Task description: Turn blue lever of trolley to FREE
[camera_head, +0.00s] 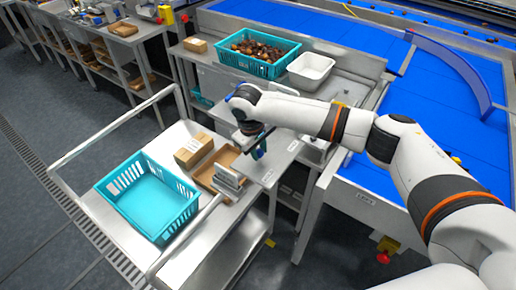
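The metal trolley (172,135) stands left of centre, with tube rails at its ends and a teal crate (122,212) on top. My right arm reaches in from the right, and my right gripper (257,147) points down at the trolley's right edge, beside the work table. A small blue-teal piece (260,151) shows right at the fingers and looks like the blue lever. The gripper and its dark fingers partly hide it, so its position and whether the fingers are closed on it cannot be told. My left gripper is not in view.
Cardboard boxes (194,151) and a grey metal object (229,179) lie on the trolley near the gripper. A teal crate of dates (285,64) and a white tub (311,69) stand on the table behind. A blue conveyor (433,85) lies right. Floor is clear at left.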

